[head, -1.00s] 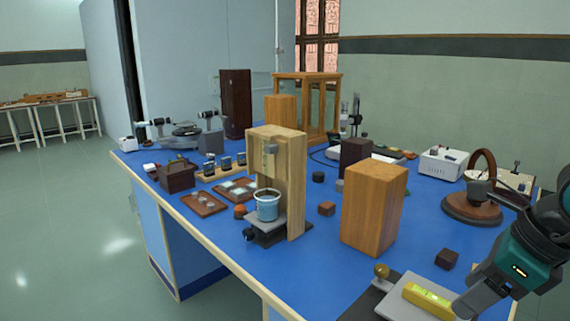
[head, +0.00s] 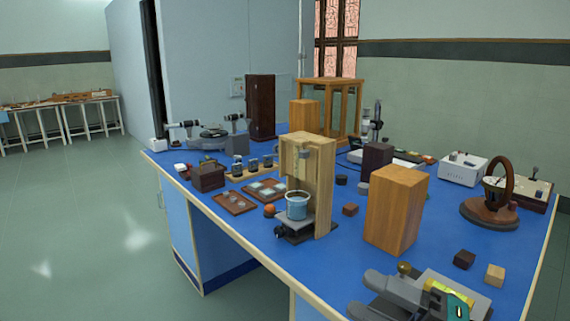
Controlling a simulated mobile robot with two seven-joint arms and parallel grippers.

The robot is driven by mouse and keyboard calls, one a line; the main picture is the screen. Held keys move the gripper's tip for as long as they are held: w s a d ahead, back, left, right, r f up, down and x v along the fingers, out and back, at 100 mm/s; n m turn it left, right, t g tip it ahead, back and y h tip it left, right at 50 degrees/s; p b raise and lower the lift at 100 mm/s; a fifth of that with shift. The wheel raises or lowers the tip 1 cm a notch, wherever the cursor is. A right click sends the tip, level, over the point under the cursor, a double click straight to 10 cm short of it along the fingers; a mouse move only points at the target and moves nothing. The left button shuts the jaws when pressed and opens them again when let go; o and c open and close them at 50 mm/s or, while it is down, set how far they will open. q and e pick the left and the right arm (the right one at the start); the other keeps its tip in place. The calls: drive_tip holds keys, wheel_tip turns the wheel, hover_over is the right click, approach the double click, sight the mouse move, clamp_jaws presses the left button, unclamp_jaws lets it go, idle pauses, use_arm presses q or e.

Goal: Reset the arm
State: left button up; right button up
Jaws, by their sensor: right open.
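My right gripper (head: 368,293) is at the bottom right of the head view, open, with its grey fingers pointing left over the near edge area of the blue bench (head: 335,268). I see nothing between its fingers. A yellow spirit level (head: 437,286) and a brass knob (head: 404,268) show right behind the gripper, and the plate under them is mostly hidden by it. I cannot tell whether the gripper touches them. My left gripper is out of view.
A tall orange-brown wooden block (head: 396,212) stands behind the gripper. A dark cube (head: 464,260) and a light wooden cube (head: 495,274) lie to its right. A wooden stand (head: 324,190) with a blue beaker (head: 297,207) is to the left. Bare blue bench lies between.

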drive_tip(key=d+f+m+t+h+p, duration=0.1)
drive_tip(key=d+f+m+t+h, duration=0.25)
drive_tip(key=f+m+h, duration=0.55)
drive_tip(key=d+f+m+t+h+p, duration=0.15)
drive_tip(key=f+m+t+h, duration=0.3)
drive_tip(key=m, duration=0.75)
drive_tip(key=s+f+m+g+h, duration=0.2)
drive_tip(key=s+f+m+g, duration=0.4)
drive_tip(key=f, duration=0.8)
drive_tip(key=s+m, duration=0.1)
drive_tip(key=s, duration=0.2)
drive_tip(key=shift+s+g+h, duration=0.2)
drive_tip(key=shift+g+h, duration=0.15)
drive_tip(key=shift+g, duration=0.05)
